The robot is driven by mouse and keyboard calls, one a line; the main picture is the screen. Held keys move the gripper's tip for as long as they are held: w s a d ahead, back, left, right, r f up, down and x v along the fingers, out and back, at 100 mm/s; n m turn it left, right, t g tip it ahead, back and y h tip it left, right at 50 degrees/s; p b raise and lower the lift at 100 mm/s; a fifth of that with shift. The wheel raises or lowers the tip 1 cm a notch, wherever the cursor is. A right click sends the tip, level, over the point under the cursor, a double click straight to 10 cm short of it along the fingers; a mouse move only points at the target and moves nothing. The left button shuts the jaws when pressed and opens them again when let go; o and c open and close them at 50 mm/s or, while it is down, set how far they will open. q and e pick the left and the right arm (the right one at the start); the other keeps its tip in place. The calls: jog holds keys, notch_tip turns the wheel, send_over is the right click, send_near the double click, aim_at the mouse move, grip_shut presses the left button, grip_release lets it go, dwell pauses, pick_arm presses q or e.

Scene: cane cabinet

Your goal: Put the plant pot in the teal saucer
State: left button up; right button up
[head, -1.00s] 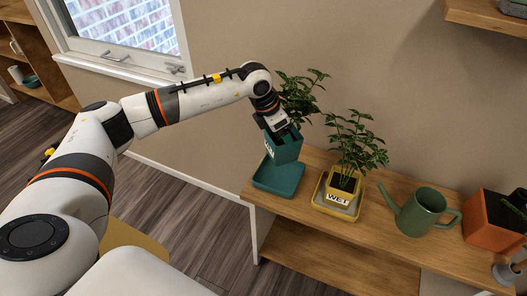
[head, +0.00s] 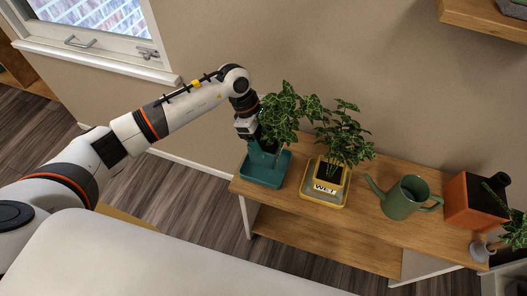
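A teal plant pot (head: 262,155) with a leafy plant (head: 285,112) stands upright in or just over the teal saucer (head: 263,178) at the left end of the wooden cabinet top. I cannot tell if its base touches the saucer. My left gripper (head: 248,132) is at the pot's upper left rim, pointing down. Its fingertips are hidden by the pot and leaves, so its grip is not clear. My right gripper is not in view.
A yellow pot labelled WET (head: 329,178) stands in a yellow saucer (head: 318,199) just to the right. Further right are a green watering can (head: 405,197) and an orange planter (head: 472,203). A shelf (head: 490,20) hangs at top right.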

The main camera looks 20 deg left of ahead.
aim_at(264, 149)
pick_arm(q)
notch_tip(264, 149, down, 5)
jog(key=b, duration=0.2)
jog(key=shift+f+b, duration=0.2)
jog(key=shift+b, duration=0.2)
jog(key=shift+w, duration=0.1)
jog(key=shift+f, duration=0.15)
jog(key=o, duration=1.9)
